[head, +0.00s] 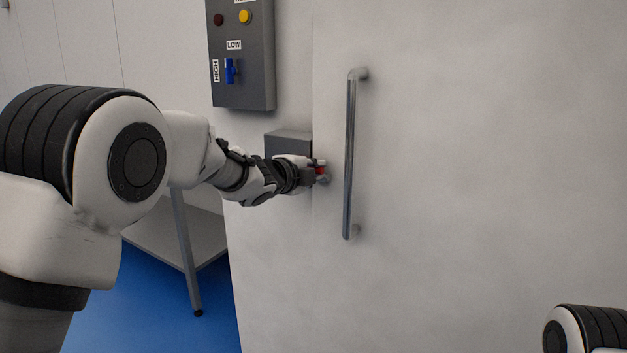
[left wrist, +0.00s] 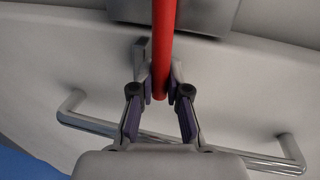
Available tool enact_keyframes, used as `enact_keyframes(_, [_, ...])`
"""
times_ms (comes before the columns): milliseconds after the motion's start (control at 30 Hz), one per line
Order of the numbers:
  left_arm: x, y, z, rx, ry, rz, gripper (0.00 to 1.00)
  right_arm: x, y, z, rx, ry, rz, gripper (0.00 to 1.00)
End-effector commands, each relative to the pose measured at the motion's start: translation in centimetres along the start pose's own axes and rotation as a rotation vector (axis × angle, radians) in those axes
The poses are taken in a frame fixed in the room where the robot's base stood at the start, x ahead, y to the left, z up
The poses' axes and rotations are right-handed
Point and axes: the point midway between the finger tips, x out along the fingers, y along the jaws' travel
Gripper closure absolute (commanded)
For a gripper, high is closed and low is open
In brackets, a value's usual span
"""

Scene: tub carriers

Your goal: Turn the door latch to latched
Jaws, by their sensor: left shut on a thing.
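The door latch shows as a small red piece (head: 320,169) at the left edge of the pale door (head: 480,180). In the left wrist view its handle is a long red bar (left wrist: 162,45) coming down from the top. My left gripper (head: 318,174) is at the latch and mostly covers it in the head view. In the left wrist view its two fingers (left wrist: 160,92) are shut on the red bar, one on each side. A small grey metal piece (left wrist: 140,55) sits just left of the bar. My right gripper is out of view.
A grey box (head: 288,143) is fixed behind the latch. A long vertical metal door handle (head: 350,155) stands just right of my left gripper. A grey control panel (head: 242,50) with a blue switch hangs above. A table (head: 185,235) stands at the left.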

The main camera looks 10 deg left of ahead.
Motion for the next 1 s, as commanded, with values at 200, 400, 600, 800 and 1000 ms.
enact_keyframes(200, [0.16, 0.82, 0.01, 0.059, -0.012, 0.001, 1.0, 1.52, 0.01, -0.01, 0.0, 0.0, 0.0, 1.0])
enact_keyframes(400, [0.15, 0.8, 0.01, 0.072, -0.014, 0.002, 1.0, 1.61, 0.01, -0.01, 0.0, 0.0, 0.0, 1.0])
enact_keyframes(600, [0.16, 0.83, 0.01, 0.072, -0.014, 0.003, 1.0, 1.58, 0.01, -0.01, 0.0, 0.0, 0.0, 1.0])
enact_keyframes(800, [0.16, 0.83, 0.02, 0.071, -0.014, 0.003, 0.59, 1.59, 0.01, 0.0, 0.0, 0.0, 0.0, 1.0])
enact_keyframes(1000, [0.14, 0.76, 0.03, 0.07, -0.014, 0.001, 0.59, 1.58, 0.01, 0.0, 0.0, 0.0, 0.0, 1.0])
